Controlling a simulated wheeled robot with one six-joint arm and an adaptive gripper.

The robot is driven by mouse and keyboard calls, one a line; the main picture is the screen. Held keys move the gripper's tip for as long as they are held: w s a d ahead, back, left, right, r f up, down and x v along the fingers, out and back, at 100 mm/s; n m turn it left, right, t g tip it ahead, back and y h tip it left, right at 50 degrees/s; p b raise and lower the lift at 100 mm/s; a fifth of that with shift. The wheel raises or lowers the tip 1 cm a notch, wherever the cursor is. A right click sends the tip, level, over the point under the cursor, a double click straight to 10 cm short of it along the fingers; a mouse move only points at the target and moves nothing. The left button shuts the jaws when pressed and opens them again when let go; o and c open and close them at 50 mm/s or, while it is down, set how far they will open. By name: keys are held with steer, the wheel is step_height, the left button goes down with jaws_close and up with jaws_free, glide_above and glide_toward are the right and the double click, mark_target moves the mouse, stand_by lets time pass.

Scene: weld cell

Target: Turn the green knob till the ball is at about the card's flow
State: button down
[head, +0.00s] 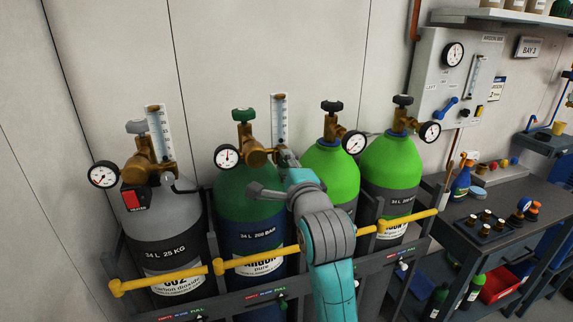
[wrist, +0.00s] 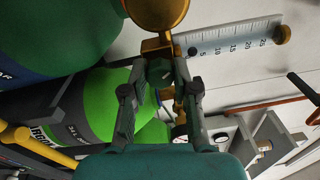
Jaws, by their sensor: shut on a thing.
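My gripper (wrist: 160,98) is closed on a small dark green knob (wrist: 160,72) at the foot of a flow tube, beside a brass regulator body (wrist: 157,12). The clear flow tube (wrist: 232,38) has a scale marked 5 to 25 and lies sideways in the wrist view. My gripper (head: 287,158) hides the knob there.
A grey CO2 cylinder (head: 162,220) with its own flow tube (head: 159,132) stands left. Two bright green-topped cylinders (head: 392,162) stand right, close to my arm. Yellow bars (head: 255,262) cross in front. A bench (head: 478,215) stands at the right.

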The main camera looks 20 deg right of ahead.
steer(key=n, duration=0.4)
steer(key=shift+n, duration=0.4)
steer(key=n, duration=0.4)
steer(key=n+y, duration=0.1)
steer(key=n, duration=0.6)
steer(key=shift+n, duration=0.3)
steer(key=n, duration=0.5)
steer(key=shift+n, duration=0.3)
steer(key=n, duration=0.5)
steer(key=shift+y, duration=0.3)
steer(key=shift+f+n, duration=0.1)
steer(key=shift+n, duration=0.3)
steer(key=c, duration=0.9)
jaws_free()
